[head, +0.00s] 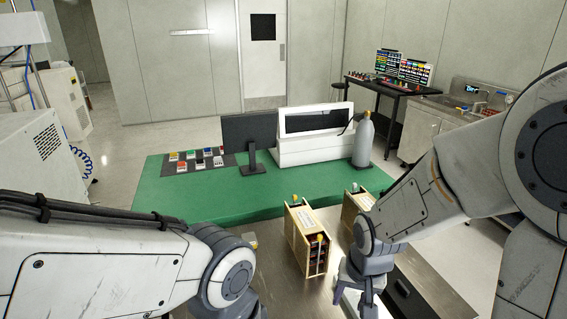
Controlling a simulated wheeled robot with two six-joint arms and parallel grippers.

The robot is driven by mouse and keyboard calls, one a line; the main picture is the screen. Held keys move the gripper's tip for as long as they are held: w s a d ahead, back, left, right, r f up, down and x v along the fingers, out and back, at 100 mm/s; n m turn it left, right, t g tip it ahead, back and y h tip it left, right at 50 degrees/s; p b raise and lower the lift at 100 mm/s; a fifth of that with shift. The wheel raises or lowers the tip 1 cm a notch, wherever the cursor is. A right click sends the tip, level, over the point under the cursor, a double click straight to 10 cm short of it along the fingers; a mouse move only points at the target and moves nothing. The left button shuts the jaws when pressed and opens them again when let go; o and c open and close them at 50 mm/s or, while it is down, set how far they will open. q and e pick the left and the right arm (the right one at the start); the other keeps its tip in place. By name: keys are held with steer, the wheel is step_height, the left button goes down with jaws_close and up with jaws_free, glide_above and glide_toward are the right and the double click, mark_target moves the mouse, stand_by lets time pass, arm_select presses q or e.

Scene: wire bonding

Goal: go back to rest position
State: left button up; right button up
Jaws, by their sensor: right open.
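My right gripper (358,303) hangs downward at the lower middle of the head view. It is open, and I see nothing between its fingers. It is to the right of a wooden case (298,243) with dark and coloured parts inside, apart from it in the picture. My left arm (110,255) comes in from the left and bends at the lower middle. Its gripper is out of the picture.
A second wooden case (352,210) is partly hidden behind my right arm. Behind, a green bench (190,201) carries a monitor (249,132), a white machine (316,148), a grey bottle (363,140) and a dark mat with several coloured parts. A sink counter (425,125) stands at right.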

steer(key=s+d+r+n, duration=0.1)
steer(key=s+d+n, duration=0.15)
steer(key=d, duration=0.25)
steer(key=s+a+r+n+g, duration=0.1)
steer(key=s+a+r+n, duration=0.2)
steer(key=s+a, duration=0.3)
steer(key=s+a+r+n, duration=0.3)
steer(key=s+a, duration=0.3)
steer(key=a, duration=0.2)
steer(key=shift+s+n+g+y, duration=0.3)
steer(key=shift+s+n+g, duration=0.1)
steer(key=shift+n, duration=0.45)
stand_by(0.6)
